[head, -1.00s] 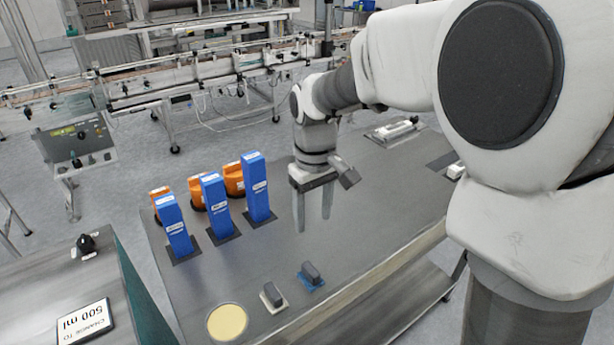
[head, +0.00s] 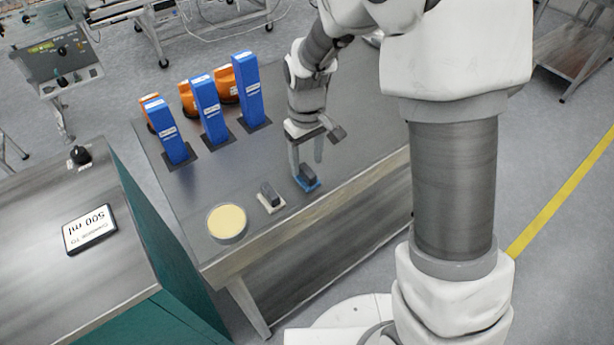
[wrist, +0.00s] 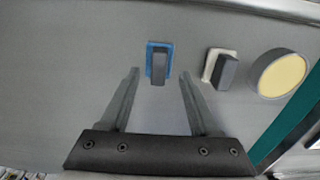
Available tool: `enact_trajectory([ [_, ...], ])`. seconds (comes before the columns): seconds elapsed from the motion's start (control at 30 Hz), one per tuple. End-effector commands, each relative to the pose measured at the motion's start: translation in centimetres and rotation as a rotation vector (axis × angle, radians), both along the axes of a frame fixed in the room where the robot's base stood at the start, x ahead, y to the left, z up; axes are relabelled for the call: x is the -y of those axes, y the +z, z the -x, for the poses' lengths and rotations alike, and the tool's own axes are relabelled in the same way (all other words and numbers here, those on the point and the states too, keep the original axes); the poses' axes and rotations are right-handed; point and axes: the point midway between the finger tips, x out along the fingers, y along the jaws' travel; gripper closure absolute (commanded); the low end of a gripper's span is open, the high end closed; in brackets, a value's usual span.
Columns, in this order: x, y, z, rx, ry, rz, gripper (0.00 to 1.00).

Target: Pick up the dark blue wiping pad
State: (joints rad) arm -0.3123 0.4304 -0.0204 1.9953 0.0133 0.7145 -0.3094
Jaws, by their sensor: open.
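The blue wiping pad (head: 308,183) lies on the grey metal table, with a dark grey upright grip block on top. In the wrist view the pad (wrist: 150,47) sits ahead of the fingertips, roughly between the lines of the two fingers. My gripper (head: 307,168) is open and empty, its fingers pointing down above and just behind the pad. In the wrist view my gripper (wrist: 159,72) shows both fingers spread wide, with bare table between them. I cannot tell the exact height of the fingertips over the table.
A similar cream pad (head: 271,202) lies left of the blue one, then a round yellow-topped dish (head: 227,222). Several blue upright boxes (head: 209,108) and orange containers (head: 228,84) stand farther back. The table's front edge (head: 330,202) is close to the pads.

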Motion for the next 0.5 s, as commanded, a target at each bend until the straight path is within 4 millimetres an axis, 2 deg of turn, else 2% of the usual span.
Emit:
enact_trajectory([
  [0.03,0.1,-1.1,0.1,-0.006,0.000,0.002,0.38],
  [0.2,0.1,-3.5,-0.1,-0.004,0.002,0.001,0.38],
  [0.3,0.1,-4.1,-0.1,-0.002,0.002,0.002,0.38],
  [0.5,0.1,-4.1,-0.1,-0.001,0.002,0.001,0.38],
])
